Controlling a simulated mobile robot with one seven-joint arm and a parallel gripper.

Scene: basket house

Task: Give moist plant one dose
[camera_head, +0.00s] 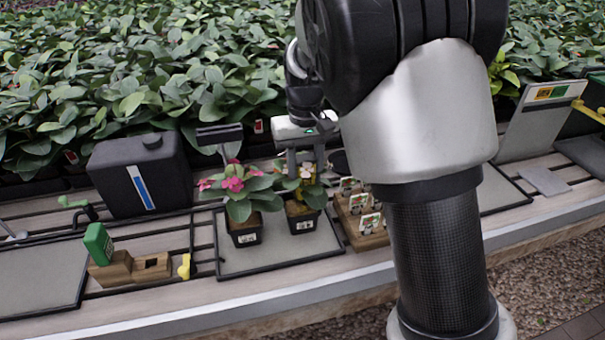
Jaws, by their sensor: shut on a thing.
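Two potted plants stand side by side on a grey mat (285,258). The left plant (237,189) has pink flowers and a black pot (244,232) with a small white label. The right plant (309,187) has pale yellow flowers and a black pot (303,223), also labelled. My gripper (306,170) points down over the right plant, its fingers among or just in front of the upper leaves. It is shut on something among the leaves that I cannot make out. Which plant is moist is not clear from this view.
A black jug (118,183) with a blue level strip stands at left. A green object (98,243) sits in a wooden block (111,270), near a small yellow piece (184,266). A wooden rack (373,240) with label cards stands right of the mat. A dark T-shaped object (220,134) rises behind the pink plant.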

